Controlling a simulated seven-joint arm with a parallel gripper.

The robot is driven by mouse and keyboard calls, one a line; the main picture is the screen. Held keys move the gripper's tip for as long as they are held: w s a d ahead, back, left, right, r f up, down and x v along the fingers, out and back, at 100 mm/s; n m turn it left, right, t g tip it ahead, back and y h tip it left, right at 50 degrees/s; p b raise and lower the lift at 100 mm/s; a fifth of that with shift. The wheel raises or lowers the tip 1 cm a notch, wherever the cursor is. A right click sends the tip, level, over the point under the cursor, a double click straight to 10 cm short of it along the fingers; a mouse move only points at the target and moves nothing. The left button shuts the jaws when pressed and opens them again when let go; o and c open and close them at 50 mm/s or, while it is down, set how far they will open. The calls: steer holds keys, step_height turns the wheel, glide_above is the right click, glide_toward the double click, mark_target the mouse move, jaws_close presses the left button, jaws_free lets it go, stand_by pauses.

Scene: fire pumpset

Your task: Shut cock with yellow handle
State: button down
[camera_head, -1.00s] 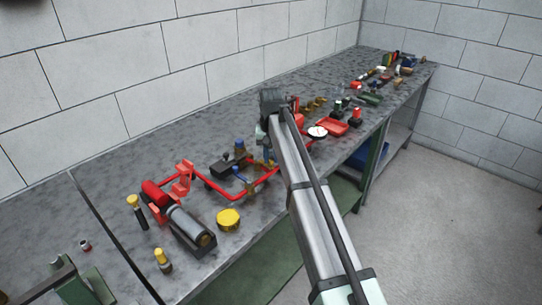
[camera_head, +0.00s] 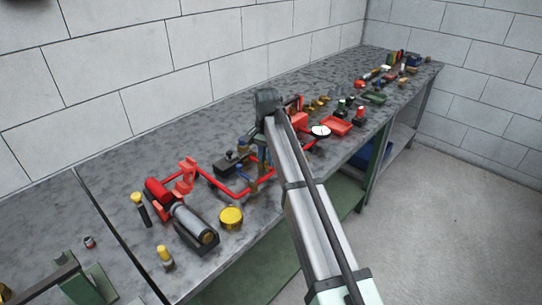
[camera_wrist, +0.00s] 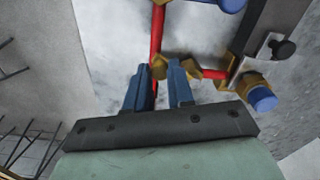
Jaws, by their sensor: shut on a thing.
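In the wrist view my gripper (camera_wrist: 160,68) has its two blue-grey fingers on either side of a small yellow-brown piece (camera_wrist: 159,69) at the red pipe (camera_wrist: 157,30). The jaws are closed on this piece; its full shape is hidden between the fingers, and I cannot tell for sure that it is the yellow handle. A brass cock with a blue handle (camera_wrist: 262,98) is to the right of the fingers.
A grey cylinder on a dark base (camera_head: 193,224) and a round yellow cap (camera_head: 231,218) are at the front left of the bench (camera_head: 120,160). A white-faced gauge (camera_head: 320,131) and a red tray (camera_head: 336,126) lie to the right of my arm. The bench's back left is clear.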

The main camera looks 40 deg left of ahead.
steer(key=s+a+m, duration=0.3)
steer(key=a+m, duration=0.2)
steer(key=m, duration=0.7)
steer(key=shift+a, duration=0.15)
steer(key=shift+s+m, duration=0.1)
steer(key=shift+m, duration=0.2)
steer(key=c, duration=1)
jaws_free()
step_height(320, 180, up, 14)
steer(key=shift+f, duration=0.1)
stand_by(0.3)
